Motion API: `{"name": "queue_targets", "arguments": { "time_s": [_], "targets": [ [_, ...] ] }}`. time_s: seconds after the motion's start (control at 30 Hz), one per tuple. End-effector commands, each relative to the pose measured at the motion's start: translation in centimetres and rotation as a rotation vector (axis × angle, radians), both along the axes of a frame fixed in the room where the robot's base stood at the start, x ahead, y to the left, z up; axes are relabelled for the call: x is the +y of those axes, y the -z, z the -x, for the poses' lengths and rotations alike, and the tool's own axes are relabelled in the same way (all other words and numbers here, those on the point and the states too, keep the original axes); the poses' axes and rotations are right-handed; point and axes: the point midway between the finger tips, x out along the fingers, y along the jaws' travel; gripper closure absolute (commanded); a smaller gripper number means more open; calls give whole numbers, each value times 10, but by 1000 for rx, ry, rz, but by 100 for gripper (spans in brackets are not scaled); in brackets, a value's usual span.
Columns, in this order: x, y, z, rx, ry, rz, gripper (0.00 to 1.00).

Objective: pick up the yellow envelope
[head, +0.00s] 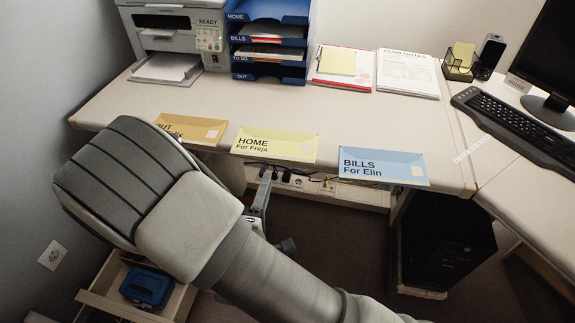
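The yellow envelope (274,145), marked HOME For Freja, lies flat on the desk, jutting a little over its front edge. An orange-tan envelope (190,129) marked OUT lies to its left, with its left part hidden behind my arm. A blue envelope (382,166) marked BILLS For Elin lies to its right. My arm fills the lower left and hides much of what is behind it. A narrow grey part (262,192) shows past the arm, just below the yellow envelope. I cannot tell whether it belongs to my gripper, and no clear fingertips show.
A blue letter sorter (268,42), a printer (176,38) and papers (408,74) stand along the desk's back. A keyboard (515,128) is at right. Below are an open drawer (110,300) and a black computer case (447,245). The desk behind the envelopes is clear.

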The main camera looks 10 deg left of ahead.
Motion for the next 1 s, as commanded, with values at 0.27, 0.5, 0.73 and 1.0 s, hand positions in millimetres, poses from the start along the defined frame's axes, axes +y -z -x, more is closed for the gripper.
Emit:
{"name": "queue_targets", "arguments": {
  "time_s": [0.27,0.5,0.73,1.0],
  "targets": [
    [11,10,-5,-2,-53,-4,68],
    [10,10,-38,-2,-50,-3,68],
    [10,11,-71,-1,-49,-2,68],
    [11,11,-92,-1,-49,-3,68]
  ]
}}
